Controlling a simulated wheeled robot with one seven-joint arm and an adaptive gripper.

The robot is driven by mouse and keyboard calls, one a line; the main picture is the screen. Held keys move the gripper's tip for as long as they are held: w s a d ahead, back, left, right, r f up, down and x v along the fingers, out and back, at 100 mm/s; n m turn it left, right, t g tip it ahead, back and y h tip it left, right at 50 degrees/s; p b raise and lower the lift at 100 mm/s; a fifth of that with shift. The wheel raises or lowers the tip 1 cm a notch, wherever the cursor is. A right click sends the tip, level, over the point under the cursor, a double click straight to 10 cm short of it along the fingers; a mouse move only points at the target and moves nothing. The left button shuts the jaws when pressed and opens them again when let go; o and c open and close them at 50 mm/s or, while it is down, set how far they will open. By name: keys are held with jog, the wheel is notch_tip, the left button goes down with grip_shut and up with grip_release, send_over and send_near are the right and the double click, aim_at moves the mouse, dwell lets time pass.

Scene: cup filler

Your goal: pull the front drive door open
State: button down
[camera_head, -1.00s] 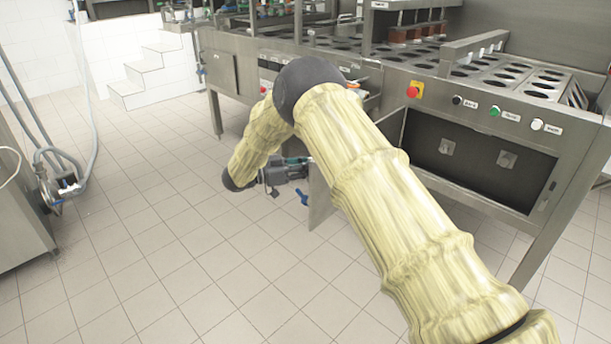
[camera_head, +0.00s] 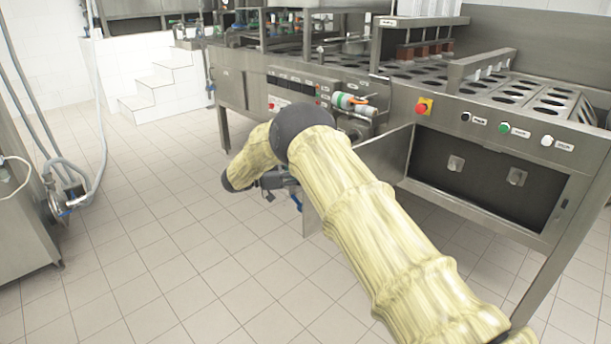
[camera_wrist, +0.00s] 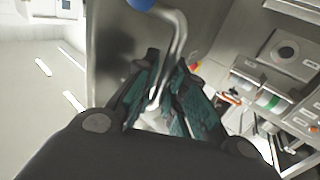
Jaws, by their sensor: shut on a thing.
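The front drive door (camera_head: 384,156) is a grey metal panel standing wide open, hinged at the left side of the dark drive compartment (camera_head: 480,178). My arm hides much of its middle. A bent metal handle (camera_wrist: 178,38) with a blue end shows in the wrist view; its blue part (camera_head: 297,201) shows small in the head view. My gripper (camera_wrist: 165,98) has its teal-padded fingers closed around the handle's shaft. In the head view my gripper (camera_head: 276,180) is mostly hidden behind my arm, at the door's free edge.
The steel filling machine (camera_head: 455,98) spans the back and right, with a red emergency button (camera_head: 423,107) and several coloured buttons above the compartment. Hoses and a steel cabinet (camera_head: 22,215) stand at the left. The tiled floor (camera_head: 160,260) between is clear.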

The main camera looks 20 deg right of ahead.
jog(key=shift+w+d+r, duration=0.1)
jog(key=shift+d+r, duration=0.2)
jog(key=shift+r, duration=0.3)
jog(key=c, duration=1.5)
grip_release()
jog(key=shift+d, duration=0.1)
jog(key=shift+f, duration=0.1)
jog(key=shift+a, duration=0.45)
jog(key=v, duration=0.7)
jog(key=f+v, duration=0.1)
jog(key=v, duration=0.3)
jog(key=shift+a, duration=0.25)
